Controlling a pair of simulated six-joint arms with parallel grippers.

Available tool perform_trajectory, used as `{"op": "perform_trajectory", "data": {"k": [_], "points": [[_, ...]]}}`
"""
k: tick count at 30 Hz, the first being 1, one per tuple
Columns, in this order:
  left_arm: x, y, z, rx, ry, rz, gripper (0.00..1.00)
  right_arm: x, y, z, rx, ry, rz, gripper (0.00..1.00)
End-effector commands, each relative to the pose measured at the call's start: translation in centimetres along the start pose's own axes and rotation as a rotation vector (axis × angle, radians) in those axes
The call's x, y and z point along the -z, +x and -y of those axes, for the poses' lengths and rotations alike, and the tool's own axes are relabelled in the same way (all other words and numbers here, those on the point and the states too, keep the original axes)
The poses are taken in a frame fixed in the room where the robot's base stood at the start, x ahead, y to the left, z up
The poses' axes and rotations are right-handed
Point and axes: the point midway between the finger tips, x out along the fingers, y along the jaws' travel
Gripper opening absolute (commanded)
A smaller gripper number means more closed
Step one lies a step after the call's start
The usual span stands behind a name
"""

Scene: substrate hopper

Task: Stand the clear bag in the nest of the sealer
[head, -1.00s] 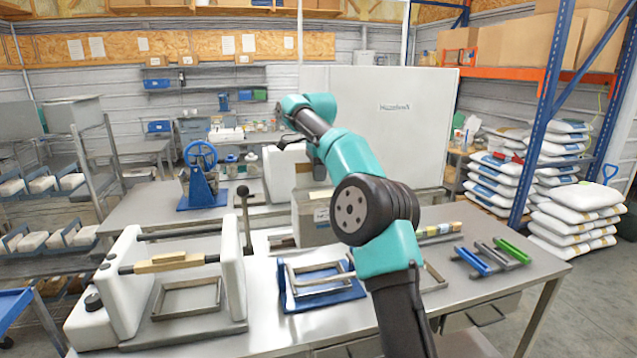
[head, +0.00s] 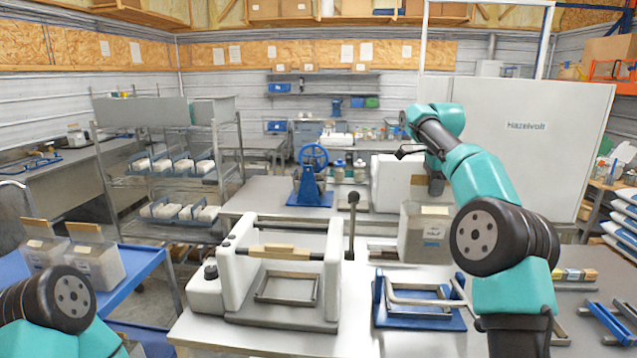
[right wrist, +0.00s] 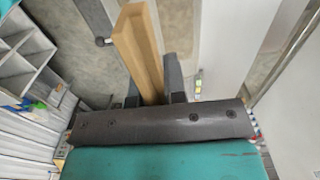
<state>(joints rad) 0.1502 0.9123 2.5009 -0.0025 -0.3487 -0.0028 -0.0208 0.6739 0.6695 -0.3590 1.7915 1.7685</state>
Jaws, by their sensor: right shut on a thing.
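The clear bag (head: 422,242), with a tan strip at its top, is upright at the back of the bench. My right gripper (head: 435,190) is above it. In the right wrist view the fingers are shut on a wooden bar (right wrist: 138,45), which seems to be the bag's top strip. I cannot tell whether the bag's bottom touches the bench. The sealer (head: 235,262) looks to be the white machine with two side walls, left of the bag. Its nest (head: 288,302), a grey rectangular frame, lies empty between the walls. My left gripper is out of view; only its arm shows at bottom left.
A blue fixture with a grey frame (head: 418,322) stands in front of the bag. A black-knobbed lever (head: 352,225) rises between sealer and bag. A wood-gripped bar (head: 285,252) spans above the nest. A blue cart (head: 150,262) carries similar bags at left.

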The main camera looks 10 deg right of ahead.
Motion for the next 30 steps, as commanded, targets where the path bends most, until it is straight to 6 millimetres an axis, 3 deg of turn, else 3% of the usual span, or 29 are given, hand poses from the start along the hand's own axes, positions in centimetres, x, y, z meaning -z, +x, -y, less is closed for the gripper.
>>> {"op": "perform_trajectory", "data": {"k": [11,30], "points": [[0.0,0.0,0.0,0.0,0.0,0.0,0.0,1.2,-2.5,-3.4,0.005,-0.156,-0.001,0.0],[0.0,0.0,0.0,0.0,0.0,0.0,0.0,4.2,-5.6,-14.1,0.004,-0.597,-0.003,0.0]]}}
